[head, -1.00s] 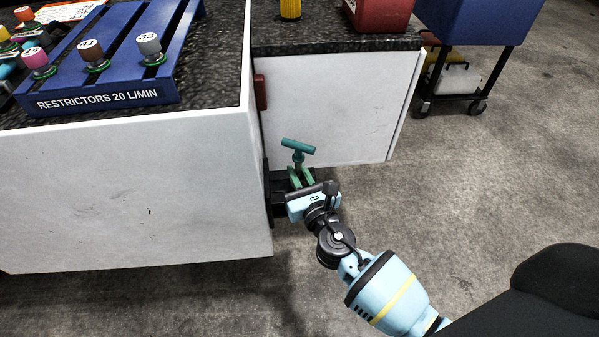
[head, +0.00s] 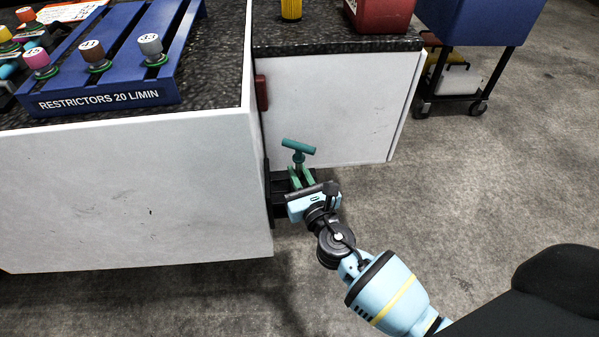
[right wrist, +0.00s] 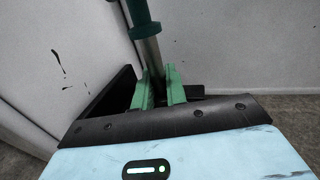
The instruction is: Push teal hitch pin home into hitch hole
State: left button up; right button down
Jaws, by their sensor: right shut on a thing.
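The teal hitch pin (head: 298,147) stands nearly upright with its T-handle on top, at the inner corner of the white cabinets. In the right wrist view its teal collar and bare metal shank (right wrist: 150,52) show, leaning slightly. My right gripper (head: 301,178) is shut on the pin's shank, its green fingers on either side of it, below the handle. The fingers also show in the right wrist view (right wrist: 157,88). The black hitch bracket (head: 279,192) is behind and below the gripper. The hitch hole and the pin's lower end are hidden. My left gripper is not in view.
White cabinet panels (head: 130,195) stand close to the left and behind the gripper. A blue rack (head: 115,50) with several restrictors sits on the dark counter. A blue wheeled cart (head: 475,20) stands back right. The floor to the right is open.

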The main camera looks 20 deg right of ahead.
jog(key=shift+s+a+f, duration=0.15)
jog(key=shift+a+f, duration=0.15)
jog(key=c, duration=1.3)
grip_release()
jog(key=shift+c, duration=0.2)
jog(key=shift+d, duration=0.1)
jog(key=shift+d+r, duration=0.1)
jog(key=shift+d, duration=0.1)
jog(key=s, duration=0.7)
jog(key=shift+s+p, duration=0.3)
jog(key=shift+p, duration=0.15)
